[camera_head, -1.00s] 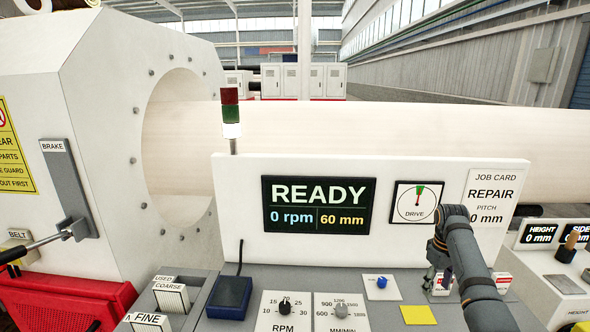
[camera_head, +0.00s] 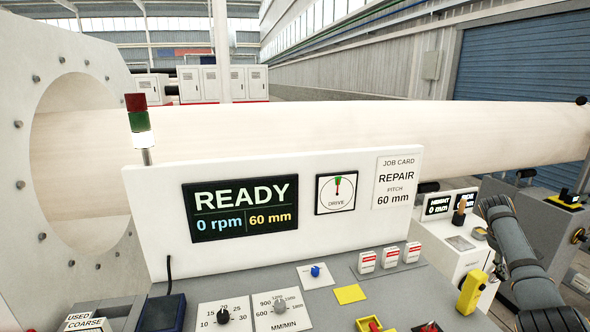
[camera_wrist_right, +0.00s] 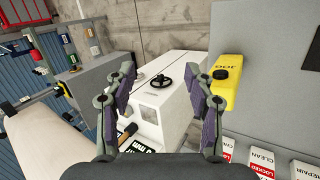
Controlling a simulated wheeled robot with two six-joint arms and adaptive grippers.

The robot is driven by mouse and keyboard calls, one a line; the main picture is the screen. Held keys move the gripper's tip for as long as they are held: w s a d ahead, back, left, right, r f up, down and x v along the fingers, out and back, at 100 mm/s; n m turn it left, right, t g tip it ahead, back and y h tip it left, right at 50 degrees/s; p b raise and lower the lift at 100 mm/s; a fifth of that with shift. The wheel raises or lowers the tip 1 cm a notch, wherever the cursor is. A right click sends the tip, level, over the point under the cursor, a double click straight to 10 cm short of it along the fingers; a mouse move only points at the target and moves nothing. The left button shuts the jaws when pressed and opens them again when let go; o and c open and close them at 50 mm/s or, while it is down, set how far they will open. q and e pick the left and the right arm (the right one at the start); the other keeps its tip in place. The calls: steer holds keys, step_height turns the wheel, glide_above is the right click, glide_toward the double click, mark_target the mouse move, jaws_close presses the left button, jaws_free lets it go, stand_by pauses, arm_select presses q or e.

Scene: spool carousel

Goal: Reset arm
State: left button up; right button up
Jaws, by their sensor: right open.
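My right arm (camera_head: 522,255) comes in at the right of the head view, over the right end of the console. In the right wrist view my right gripper (camera_wrist_right: 161,78) has its fingers spread wide with nothing between them. A yellow JOG box (camera_wrist_right: 226,84) with a black knob is close beside the finger on the right; I cannot tell whether they touch. The JOG box also shows in the head view (camera_head: 471,292), left of my arm. A white cabinet with a black handwheel (camera_wrist_right: 190,74) lies beyond the open fingers. My left gripper is out of view.
The control panel display (camera_head: 240,208) reads READY, 0 rpm, 60 mm. The job card (camera_head: 396,182) reads REPAIR, pitch 60 mm. A long pale cylinder (camera_head: 330,132) spans behind the panel. Red-and-white tags (camera_head: 390,257) stand on the console beside a yellow square (camera_head: 349,294).

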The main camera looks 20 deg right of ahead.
steer(key=s+d+f+n+t+h, duration=0.15)
steer(key=s+d+f, duration=0.25)
steer(key=f, duration=0.5)
steer(key=s+d+f+n+g+h, duration=0.1)
steer(key=s+d+f+h, duration=0.2)
steer(key=f, duration=0.6)
steer(key=s+f+n+t+y, duration=0.1)
steer(key=s+f+n+t, duration=0.1)
steer(key=s+f, duration=0.5)
steer(key=s+f+n+t, duration=0.2)
steer(key=s+f, duration=0.2)
steer(key=s, duration=0.6)
steer(key=s+a+f+m+g+y, duration=0.1)
steer(key=s+a+f+y, duration=0.15)
steer(key=a+f, duration=1.05)
steer(key=s+a+f+m+y, duration=0.1)
steer(key=s+a+f+y, duration=0.15)
steer(key=a+f, duration=0.95)
steer(key=s+a+f+m+y, duration=0.1)
steer(key=a+f, duration=0.1)
steer(key=a, duration=0.8)
steer(key=s+a+f+y, duration=0.1)
steer(key=a+f+y, duration=0.1)
steer(key=a, duration=0.8)
steer(key=s+a+f+m+y, duration=0.1)
steer(key=a+f, duration=0.1)
steer(key=a, duration=0.8)
step_height(320, 180, down, 7)
steer(key=a+b, duration=0.1)
steer(key=b, duration=0.6)
